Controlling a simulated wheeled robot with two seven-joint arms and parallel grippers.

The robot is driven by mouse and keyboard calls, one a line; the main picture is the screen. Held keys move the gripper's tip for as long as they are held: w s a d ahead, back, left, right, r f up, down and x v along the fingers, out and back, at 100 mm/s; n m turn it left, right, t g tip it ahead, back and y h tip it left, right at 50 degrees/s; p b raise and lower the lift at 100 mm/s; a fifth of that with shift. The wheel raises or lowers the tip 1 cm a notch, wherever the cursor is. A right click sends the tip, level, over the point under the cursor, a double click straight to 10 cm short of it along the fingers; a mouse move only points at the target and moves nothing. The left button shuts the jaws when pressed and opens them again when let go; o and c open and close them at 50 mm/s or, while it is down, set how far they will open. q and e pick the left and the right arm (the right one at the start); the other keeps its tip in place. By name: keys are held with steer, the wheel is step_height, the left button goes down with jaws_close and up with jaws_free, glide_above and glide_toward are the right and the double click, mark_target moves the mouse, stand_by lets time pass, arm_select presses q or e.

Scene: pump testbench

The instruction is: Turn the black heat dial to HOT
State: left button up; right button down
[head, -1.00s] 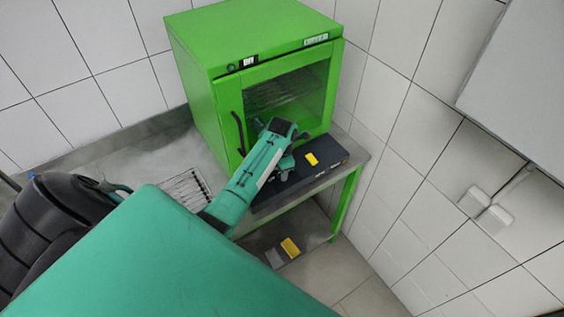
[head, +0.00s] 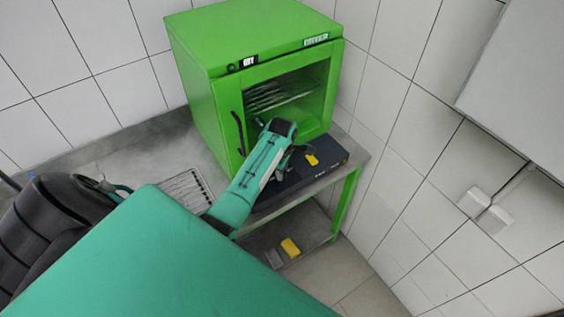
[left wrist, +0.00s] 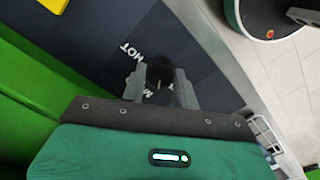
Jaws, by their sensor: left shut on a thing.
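The black heat dial (left wrist: 160,70) sits on a dark panel in the left wrist view. White letters reading HOT (left wrist: 131,50) are printed above and left of it. A second label below it is mostly hidden by my gripper. My left gripper (left wrist: 160,78) is shut on the dial, with a grey finger on either side. The dial's pointer cannot be made out. In the head view my left gripper (head: 294,152) reaches down over the dark box (head: 330,168), and my wrist hides the dial. My right gripper does not show.
A green cabinet (head: 200,90) with a glass door and black handle (head: 238,132) stands behind my left arm. A yellow piece (head: 312,160) lies on the dark box. A wire rack (head: 185,190) lies on the grey bench. A yellow object (head: 290,248) sits on the lower shelf.

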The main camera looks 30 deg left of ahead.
arm_select(q)
steer(key=m, duration=0.3)
steer(key=shift+m, duration=0.4)
steer(key=m, duration=0.2)
steer(key=shift+m, duration=0.4)
steer(key=m, duration=1.1)
steer(key=shift+m, duration=2.9)
steer(key=o, duration=1)
steer(key=shift+r, duration=0.15)
